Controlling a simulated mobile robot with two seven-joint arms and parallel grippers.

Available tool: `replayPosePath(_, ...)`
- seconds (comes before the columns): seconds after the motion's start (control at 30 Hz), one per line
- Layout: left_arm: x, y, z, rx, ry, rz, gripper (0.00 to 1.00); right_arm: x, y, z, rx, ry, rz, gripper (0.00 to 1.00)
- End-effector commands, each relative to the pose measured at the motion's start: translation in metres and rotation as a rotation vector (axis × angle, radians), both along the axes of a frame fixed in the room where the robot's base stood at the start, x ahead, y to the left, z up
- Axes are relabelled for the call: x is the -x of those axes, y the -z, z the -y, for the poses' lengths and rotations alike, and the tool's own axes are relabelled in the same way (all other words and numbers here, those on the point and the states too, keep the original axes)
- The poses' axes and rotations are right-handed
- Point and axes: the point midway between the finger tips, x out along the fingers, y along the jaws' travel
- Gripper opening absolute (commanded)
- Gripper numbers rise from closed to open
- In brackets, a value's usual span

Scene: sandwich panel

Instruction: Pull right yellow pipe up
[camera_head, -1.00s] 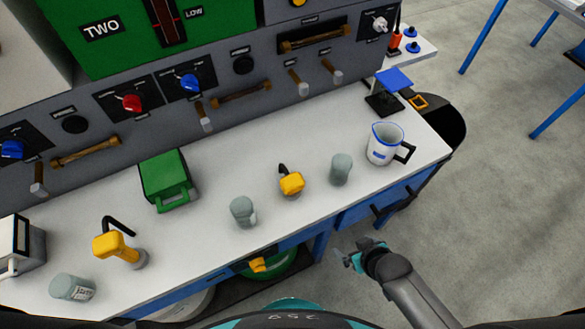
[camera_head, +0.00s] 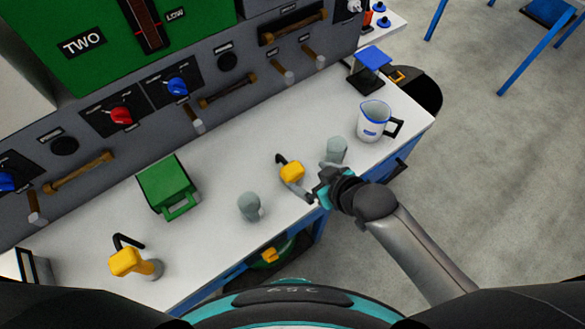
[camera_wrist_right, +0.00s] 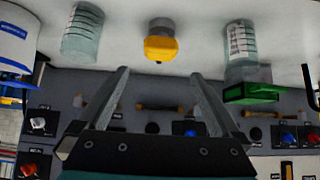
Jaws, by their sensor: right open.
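The right yellow pipe (camera_head: 292,172), a yellow piece with a dark curved handle, stands on the white counter in the head view. It also shows in the right wrist view (camera_wrist_right: 160,47), beyond the fingertips, roughly midway between the two fingers. My right gripper (camera_head: 312,190) is open and empty, just right of and below the pipe in the head view. Its two spread fingers show in the right wrist view (camera_wrist_right: 159,76). I cannot tell from these views whether a finger touches the pipe. My left gripper is not in view.
A jar (camera_head: 337,149) stands close behind my right gripper, and another jar (camera_head: 250,206) stands left of the pipe. A mug (camera_head: 374,120), a green box (camera_head: 165,184) and another yellow pipe (camera_head: 125,262) stand on the counter (camera_head: 215,230). A control panel rises behind.

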Motion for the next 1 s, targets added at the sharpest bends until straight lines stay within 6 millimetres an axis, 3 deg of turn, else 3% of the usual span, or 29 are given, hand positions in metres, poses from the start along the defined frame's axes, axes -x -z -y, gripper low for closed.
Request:
replayPosePath(0.5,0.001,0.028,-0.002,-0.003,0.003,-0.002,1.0,-0.048,0.061,-0.035,-0.001,0.001,0.001,1.0)
replayPosePath(1.0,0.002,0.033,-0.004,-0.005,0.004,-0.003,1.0,-0.058,0.071,-0.042,-0.001,0.001,0.001,1.0)
